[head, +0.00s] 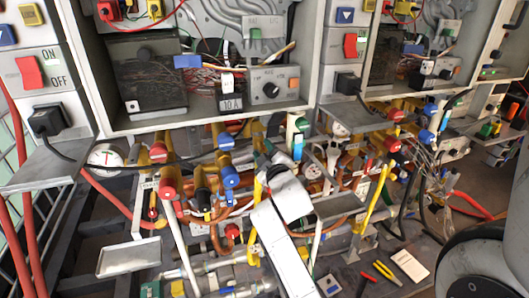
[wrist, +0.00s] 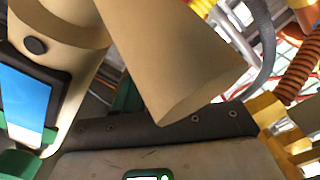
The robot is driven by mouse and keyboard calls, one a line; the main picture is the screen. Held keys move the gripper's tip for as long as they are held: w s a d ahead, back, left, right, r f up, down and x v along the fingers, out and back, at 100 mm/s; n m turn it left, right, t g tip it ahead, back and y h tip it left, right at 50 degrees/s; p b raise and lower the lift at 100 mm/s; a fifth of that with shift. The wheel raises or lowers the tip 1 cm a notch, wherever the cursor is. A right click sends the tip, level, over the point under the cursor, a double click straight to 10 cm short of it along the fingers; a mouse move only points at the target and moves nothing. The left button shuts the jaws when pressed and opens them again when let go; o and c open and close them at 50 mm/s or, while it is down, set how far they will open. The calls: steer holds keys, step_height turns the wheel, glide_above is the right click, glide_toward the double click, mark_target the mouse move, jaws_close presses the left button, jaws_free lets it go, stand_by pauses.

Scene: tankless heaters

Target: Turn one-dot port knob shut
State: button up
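Red and blue knobs sit on the pipework under the wall boxes in the head view: a red knob (head: 158,151), a blue knob (head: 226,141), a lower red knob (head: 167,189) and a lower blue knob (head: 230,176). Dot marks are too small to read, so I cannot tell which is the one-dot knob. My white arm reaches up from the bottom centre. My gripper (head: 268,173) is among the pipes, right of the lower blue knob; its fingers are not clear. The wrist view shows a large beige tapered part (wrist: 170,55) close up and a blue-faced part (wrist: 27,108) at left.
Metal shelves stick out at left (head: 45,165), below left (head: 129,258) and right of my arm (head: 340,206). Yellow pipes and hoses crowd the area around my gripper. Pliers (head: 385,272) and a pale card (head: 409,266) lie at lower right.

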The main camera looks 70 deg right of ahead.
jaws_close()
steer(key=shift+m+b, duration=0.4)
steer(key=shift+m, duration=0.4)
steer(key=shift+o, duration=1.4)
jaws_free()
steer(key=shift+s+a, duration=0.1)
steer(key=b+v, duration=0.1)
steer(key=v, duration=0.9)
steer(key=shift+s+a+b, duration=0.15)
steer(key=shift+a+b, duration=0.1)
steer(key=shift+b, duration=0.1)
